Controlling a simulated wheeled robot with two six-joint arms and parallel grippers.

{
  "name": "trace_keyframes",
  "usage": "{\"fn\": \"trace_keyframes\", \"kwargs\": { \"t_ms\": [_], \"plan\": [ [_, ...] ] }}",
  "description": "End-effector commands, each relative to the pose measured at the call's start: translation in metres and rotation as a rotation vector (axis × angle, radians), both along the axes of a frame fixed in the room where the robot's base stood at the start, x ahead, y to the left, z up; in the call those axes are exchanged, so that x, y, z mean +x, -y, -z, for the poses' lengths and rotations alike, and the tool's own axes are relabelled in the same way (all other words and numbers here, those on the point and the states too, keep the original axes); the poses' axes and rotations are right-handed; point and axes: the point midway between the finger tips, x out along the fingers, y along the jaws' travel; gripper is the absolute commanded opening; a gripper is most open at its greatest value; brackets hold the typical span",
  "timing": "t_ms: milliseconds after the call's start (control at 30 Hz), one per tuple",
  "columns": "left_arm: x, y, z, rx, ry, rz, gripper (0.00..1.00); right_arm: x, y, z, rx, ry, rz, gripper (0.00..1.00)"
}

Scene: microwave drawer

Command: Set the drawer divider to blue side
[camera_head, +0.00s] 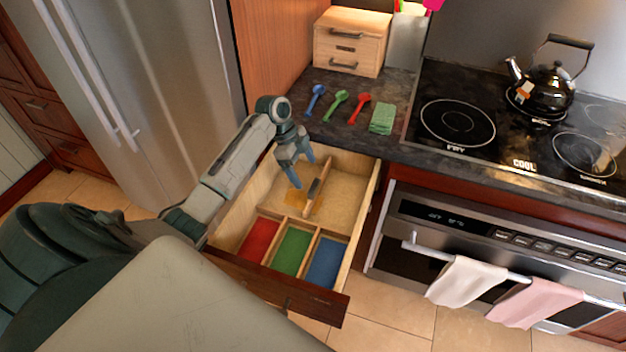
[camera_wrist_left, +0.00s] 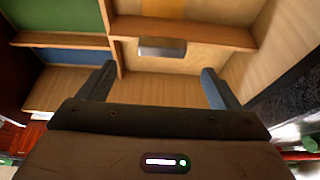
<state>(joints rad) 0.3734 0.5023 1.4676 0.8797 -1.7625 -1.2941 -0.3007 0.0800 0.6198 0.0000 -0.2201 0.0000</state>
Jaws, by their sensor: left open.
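The wooden drawer (camera_head: 362,215) is pulled open. Its front holds red (camera_head: 258,240), green (camera_head: 293,250) and blue (camera_head: 327,262) compartments. The wooden divider (camera_head: 324,173) stands in the rear section, roughly in line with the wall between green and blue. Its grey handle (camera_head: 314,187) faces up. My left gripper (camera_head: 303,172) is open and empty above the rear section, close to the handle. In the left wrist view, the handle (camera_wrist_left: 162,47) and divider (camera_wrist_left: 215,37) lie just ahead of the open fingers (camera_wrist_left: 160,73). My right gripper is out of view.
An orange patch (camera_head: 299,203) marks the drawer floor. The counter behind carries blue, green and red spoons (camera_head: 338,102), a green cloth (camera_head: 382,118) and a small wooden box (camera_head: 351,42). The oven (camera_head: 480,240) stands right, the fridge (camera_head: 170,90) left.

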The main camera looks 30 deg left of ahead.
Motion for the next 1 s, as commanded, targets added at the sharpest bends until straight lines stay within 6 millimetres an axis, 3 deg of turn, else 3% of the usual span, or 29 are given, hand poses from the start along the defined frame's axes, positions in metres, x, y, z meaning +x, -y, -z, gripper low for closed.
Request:
{"fn": "trace_keyframes", "kwargs": {
  "t_ms": [333, 767, 1000],
  "plan": [
    [0.005, 0.022, 0.052, -0.001, -0.003, -0.002, 0.85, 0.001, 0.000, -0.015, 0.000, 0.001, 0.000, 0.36],
    [0.006, 0.025, 0.063, 0.001, -0.001, -0.001, 0.85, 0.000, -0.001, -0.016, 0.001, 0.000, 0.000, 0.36],
    [0.006, 0.025, 0.063, 0.001, -0.001, -0.001, 0.38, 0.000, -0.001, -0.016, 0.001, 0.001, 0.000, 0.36]
  ]
}}
